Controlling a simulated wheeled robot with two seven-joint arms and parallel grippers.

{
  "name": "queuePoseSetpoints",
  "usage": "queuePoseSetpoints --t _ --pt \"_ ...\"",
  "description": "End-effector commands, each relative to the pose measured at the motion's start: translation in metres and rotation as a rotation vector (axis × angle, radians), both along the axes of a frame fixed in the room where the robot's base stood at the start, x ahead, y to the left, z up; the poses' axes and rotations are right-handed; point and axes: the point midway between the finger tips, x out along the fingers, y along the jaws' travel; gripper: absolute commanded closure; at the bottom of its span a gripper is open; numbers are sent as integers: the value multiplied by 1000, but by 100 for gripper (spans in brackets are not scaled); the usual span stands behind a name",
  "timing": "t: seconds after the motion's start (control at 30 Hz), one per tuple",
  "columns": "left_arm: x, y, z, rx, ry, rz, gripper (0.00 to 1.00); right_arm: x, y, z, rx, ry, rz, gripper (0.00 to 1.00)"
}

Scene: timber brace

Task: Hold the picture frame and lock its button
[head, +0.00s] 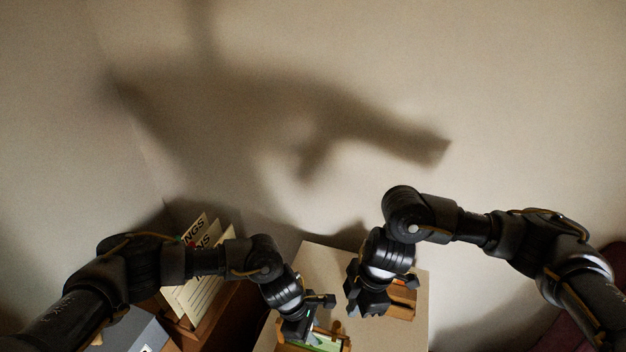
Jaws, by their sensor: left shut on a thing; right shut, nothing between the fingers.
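The picture frame (326,341), with a wooden edge and a green picture, lies at the bottom centre of the head view, partly cut off by the lower edge. My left gripper (311,318) is shut on it and covers part of it. A small wooden piece shows at its upper right edge; I cannot tell whether this is the button. My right gripper (364,300) is shut and empty, above the pale table and to the upper right of the frame, apart from it.
The pale table (318,258) has bare surface behind the grippers. A wooden object (401,306) stands on it beside my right gripper, partly hidden. At left, lettered cards (197,290) stand in a wooden holder near a grey box (140,331). A plain wall rises behind.

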Motion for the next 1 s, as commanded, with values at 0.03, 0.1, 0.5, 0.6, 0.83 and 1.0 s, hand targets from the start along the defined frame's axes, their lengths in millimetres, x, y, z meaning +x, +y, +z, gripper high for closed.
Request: queuePoseSetpoints --t 0.03,0.1,0.5,0.6,0.83,1.0 --pt "0 0 0 -1 0 0 100 0 0 2 0 0 1 100" --pt "0 0 0 -1 0 0 100 0 0 3 1 0 1 100" --pt "0 0 0 0 0 0 67 0 0 3 1 0 1 100" --pt "0 0 0 0 0 0 56 0 0 3 1 0 1 100" --pt "0 0 0 0 0 0 56 0 0 3 1 0 1 100" --pt "2 4 12 -3 -2 0 56 0 0 3 1 0 1 100"
